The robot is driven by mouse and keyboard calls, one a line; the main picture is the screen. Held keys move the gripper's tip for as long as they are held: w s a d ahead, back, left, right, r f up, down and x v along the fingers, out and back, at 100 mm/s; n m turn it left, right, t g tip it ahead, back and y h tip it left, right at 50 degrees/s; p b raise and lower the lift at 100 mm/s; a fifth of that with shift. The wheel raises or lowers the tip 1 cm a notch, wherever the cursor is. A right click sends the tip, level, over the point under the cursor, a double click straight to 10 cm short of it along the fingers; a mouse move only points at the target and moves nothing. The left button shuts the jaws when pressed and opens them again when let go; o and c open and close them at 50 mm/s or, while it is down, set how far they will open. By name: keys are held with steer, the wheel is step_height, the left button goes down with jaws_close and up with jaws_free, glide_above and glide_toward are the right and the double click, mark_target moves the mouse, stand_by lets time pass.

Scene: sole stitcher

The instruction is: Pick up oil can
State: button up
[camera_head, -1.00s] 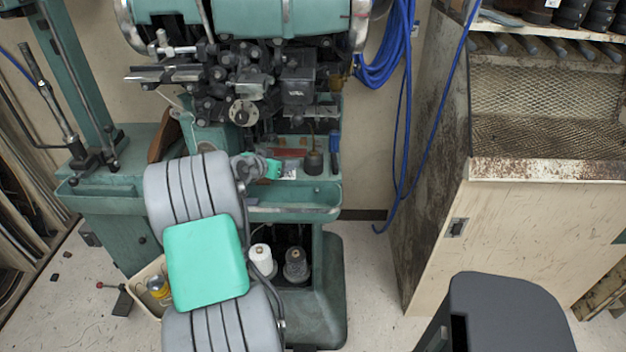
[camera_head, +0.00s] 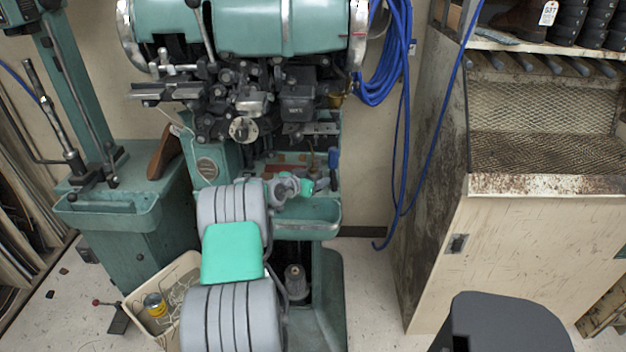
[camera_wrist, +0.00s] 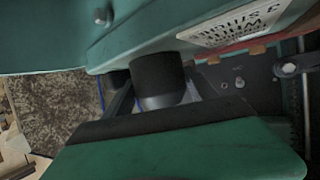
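The oil can, a small dark can with a thin spout, stands on the green machine's tray shelf (camera_head: 322,211). In the head view the oil can (camera_head: 314,171) is partly hidden behind my gripper (camera_head: 307,187), whose green fingertips are right at it. In the wrist view a dark cylinder with a greyer end, which looks like the oil can (camera_wrist: 158,76), sits close in front of the camera. A broad green surface with a dark edge crosses the bottom of that view. I cannot tell whether the fingers touch the can or how wide they are.
The green stitching machine (camera_head: 270,28) and its metal mechanism (camera_head: 240,100) hang just above the shelf. A blue-handled tool (camera_head: 333,160) stands right beside the can. A wooden cabinet (camera_head: 530,250) stands right.

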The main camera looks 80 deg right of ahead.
steer(key=c, duration=0.9)
steer(key=shift+r, duration=0.1)
